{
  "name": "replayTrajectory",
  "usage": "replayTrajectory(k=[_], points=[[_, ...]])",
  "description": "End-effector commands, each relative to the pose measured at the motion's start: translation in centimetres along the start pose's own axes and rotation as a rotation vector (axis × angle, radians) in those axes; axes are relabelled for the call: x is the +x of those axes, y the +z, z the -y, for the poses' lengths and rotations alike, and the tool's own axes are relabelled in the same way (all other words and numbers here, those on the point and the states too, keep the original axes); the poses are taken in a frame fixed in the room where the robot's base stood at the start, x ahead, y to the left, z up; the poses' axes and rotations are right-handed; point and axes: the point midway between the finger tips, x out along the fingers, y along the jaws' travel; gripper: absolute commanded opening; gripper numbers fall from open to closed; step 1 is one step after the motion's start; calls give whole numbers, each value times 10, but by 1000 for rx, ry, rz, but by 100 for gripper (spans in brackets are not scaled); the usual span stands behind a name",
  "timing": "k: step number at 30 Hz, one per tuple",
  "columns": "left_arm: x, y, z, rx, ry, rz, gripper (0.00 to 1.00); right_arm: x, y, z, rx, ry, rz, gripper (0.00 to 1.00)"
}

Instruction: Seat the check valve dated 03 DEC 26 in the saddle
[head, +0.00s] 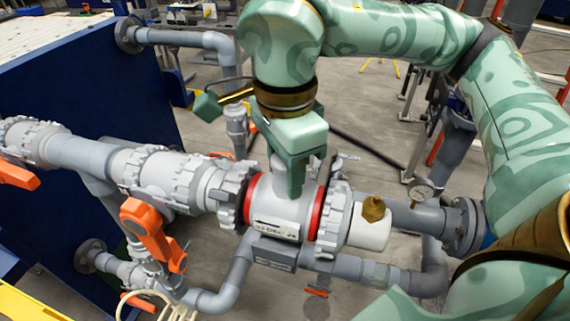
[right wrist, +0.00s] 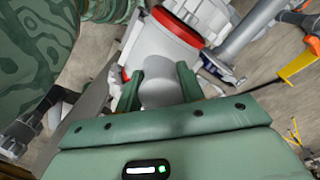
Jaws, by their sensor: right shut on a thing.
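The check valve (head: 287,207) is a pale grey cylinder with a red ring at each end. Its front label reads partly as "DEC 26"; the day is hard to read. It lies level between two toothed grey couplings, roughly in line with the pipe. My right gripper (head: 296,180) is above it, shut on its upright grey stub, which shows between the fingers in the right wrist view (right wrist: 160,87). The grey saddle (head: 274,253) is directly below the valve, mostly hidden; I cannot tell whether they touch. My left gripper is not in view.
A toothed coupling (head: 232,198) stands close on the left, another (head: 333,218) on the right. Orange handles (head: 152,234) are at the left. A brass fitting (head: 373,208) and a gauge (head: 421,193) are at the right.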

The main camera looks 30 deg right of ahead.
Motion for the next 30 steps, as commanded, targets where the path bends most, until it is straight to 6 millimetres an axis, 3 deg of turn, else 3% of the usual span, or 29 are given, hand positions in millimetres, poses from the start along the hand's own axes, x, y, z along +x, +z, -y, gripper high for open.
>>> replayTrajectory(k=[1, 2, 4, 19, 23, 30], points=[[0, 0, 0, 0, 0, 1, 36, -1, 0, 0, 0, -2, 1, 13], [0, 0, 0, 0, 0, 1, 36, -1, 0, 0, 0, -2, 1, 47], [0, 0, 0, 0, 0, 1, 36, -1, 0, 0, 0, -2, 1, 64], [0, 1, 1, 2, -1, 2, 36, -8, 0, 0, 1, -2, 0, 64], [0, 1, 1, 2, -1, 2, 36, -32, 0, 1, 1, -6, 1, 64], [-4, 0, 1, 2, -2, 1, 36, -100, 0, 1, 2, -7, 2, 64]])
